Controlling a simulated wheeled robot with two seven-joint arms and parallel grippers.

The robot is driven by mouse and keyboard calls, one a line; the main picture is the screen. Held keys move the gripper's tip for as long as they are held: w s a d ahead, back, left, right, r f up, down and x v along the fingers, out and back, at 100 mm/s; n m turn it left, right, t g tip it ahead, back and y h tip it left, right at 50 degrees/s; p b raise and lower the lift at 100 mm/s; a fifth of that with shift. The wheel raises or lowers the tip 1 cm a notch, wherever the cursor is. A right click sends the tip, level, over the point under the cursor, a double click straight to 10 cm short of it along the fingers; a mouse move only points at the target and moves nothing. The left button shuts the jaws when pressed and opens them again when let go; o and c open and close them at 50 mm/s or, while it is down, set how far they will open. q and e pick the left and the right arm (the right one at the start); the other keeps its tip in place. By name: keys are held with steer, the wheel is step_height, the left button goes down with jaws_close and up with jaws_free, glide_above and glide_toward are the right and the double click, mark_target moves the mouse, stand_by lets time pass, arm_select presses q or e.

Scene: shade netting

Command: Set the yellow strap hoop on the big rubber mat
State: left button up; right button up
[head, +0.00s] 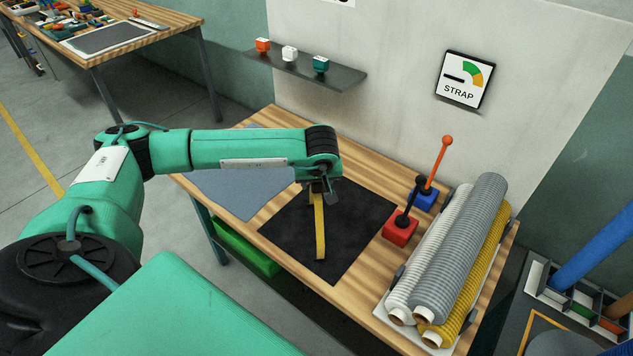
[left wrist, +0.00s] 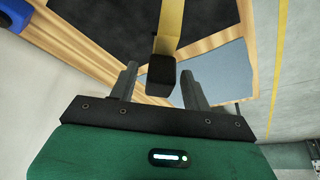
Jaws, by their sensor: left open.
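The yellow strap hoop (head: 320,232) shows in the head view as a narrow band over the big black rubber mat (head: 276,232). Its lower end appears to meet the mat; its upper end is hidden by my gripper. My left gripper (head: 320,196) is above the mat at the hoop's upper end. In the left wrist view the yellow strap (left wrist: 168,28) has a black block (left wrist: 161,73) at its near end. That block lies between the spread fingers of my left gripper (left wrist: 157,76), with gaps on both sides. My right gripper is not in view.
A grey mat (head: 232,192) lies left of the black mat. Red (head: 400,230) and blue (head: 424,199) blocks with upright levers stand to the right, beside a rack of netting rolls (head: 450,260). A wall shelf (head: 308,70) and a STRAP gauge sign (head: 464,80) are behind.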

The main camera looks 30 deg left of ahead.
arm_select(q)
steer(key=b+v, duration=0.3)
steer(key=v, duration=0.8)
steer(key=shift+r, duration=0.25)
steer(key=shift+d, duration=0.15)
